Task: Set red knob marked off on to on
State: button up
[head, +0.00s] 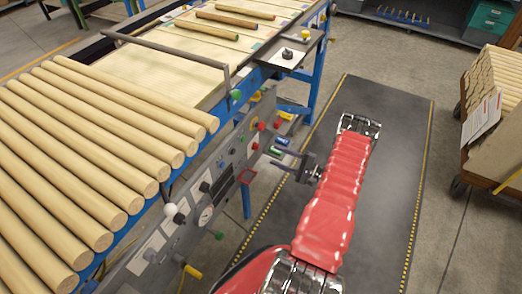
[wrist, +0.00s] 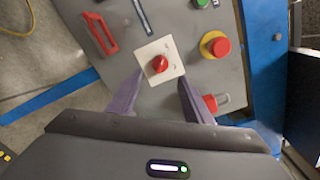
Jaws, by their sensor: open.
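The red knob (wrist: 160,64) sits on a square white plate on the grey control panel (wrist: 150,18) in the wrist view. Its marks are too small to read. My gripper (wrist: 160,78) is open, with one finger on each side of the knob's lower part in the picture. I cannot tell whether either finger touches it. In the head view my gripper (head: 276,159) reaches left to the panel (head: 222,165), below the machine's edge. I cannot pick out the knob surely there.
A red handle (wrist: 100,33), a red button on a yellow ring (wrist: 215,45), a green button (wrist: 202,3) and a red part (wrist: 212,102) surround the knob. Wooden rods (head: 100,140) lie above the panel. A loaded cart (head: 490,120) stands right, beyond the dark mat (head: 385,180).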

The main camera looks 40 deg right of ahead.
aim_at(256, 147)
jog(key=x, duration=0.8)
jog(key=shift+w, duration=0.4)
jog(key=shift+a, duration=0.1)
jog(key=shift+c, duration=0.4)
jog(key=shift+f, duration=0.1)
jog(key=c, duration=0.9)
jog(key=shift+a, duration=0.25)
jog(key=shift+c, duration=0.4)
jog(key=shift+d, duration=0.15)
